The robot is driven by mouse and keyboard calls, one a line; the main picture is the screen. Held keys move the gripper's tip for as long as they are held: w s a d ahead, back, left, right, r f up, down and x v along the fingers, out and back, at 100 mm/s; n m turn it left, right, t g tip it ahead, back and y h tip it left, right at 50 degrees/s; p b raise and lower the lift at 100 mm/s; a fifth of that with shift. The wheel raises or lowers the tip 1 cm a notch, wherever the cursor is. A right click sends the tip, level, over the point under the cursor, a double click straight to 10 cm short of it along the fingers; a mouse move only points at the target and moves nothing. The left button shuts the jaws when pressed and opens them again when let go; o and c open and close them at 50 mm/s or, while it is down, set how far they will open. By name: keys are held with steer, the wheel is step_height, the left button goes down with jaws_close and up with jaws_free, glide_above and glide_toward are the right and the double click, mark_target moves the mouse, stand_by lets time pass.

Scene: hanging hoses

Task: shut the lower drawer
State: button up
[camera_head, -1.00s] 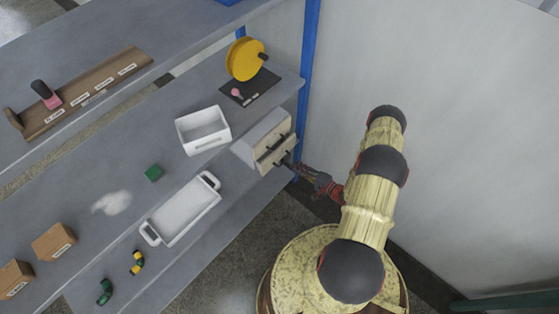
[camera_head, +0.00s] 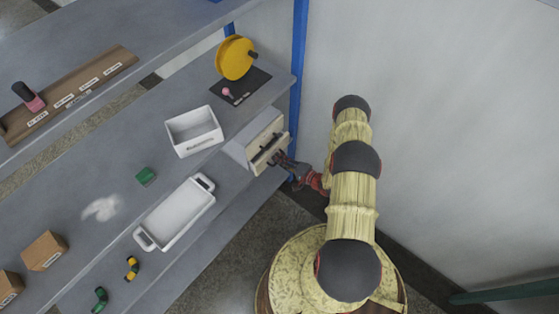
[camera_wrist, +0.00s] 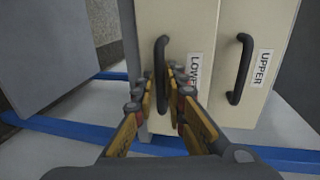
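The small pale drawer cabinet (camera_head: 238,150) stands at the shelf's right end, its drawer fronts facing my arm. In the wrist view the lower drawer (camera_wrist: 185,30) carries a LOWER label and the upper drawer (camera_wrist: 263,25) an UPPER label, each with a dark bar handle. The lower drawer's front seems to stand slightly proud of the upper one; how far is hard to tell. The gripper (camera_head: 280,160) also reaches the handle in the head view.
A white bin (camera_head: 194,131) and a white two-handled tray (camera_head: 175,213) stand left of the cabinet. A yellow wheel (camera_head: 236,58) stands behind it on a dark mat. A blue post (camera_head: 299,70) and a pale wall are close on the right. Floor is free below the shelf.

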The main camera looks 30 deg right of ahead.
mark_target(273, 155)
steer(key=shift+c, duration=0.2)
jaws_close()
stand_by(0.4)
steer(key=x, duration=0.2)
steer(key=b+x, duration=0.1)
steer(key=shift+w+a+r, duration=0.15)
steer(key=shift+w+r, duration=0.05)
steer(key=shift+w, duration=0.1)
steer(key=shift+w+r, duration=0.1)
steer(key=shift+w, duration=0.1)
steer(key=shift+o, duration=0.2)
jaws_free()
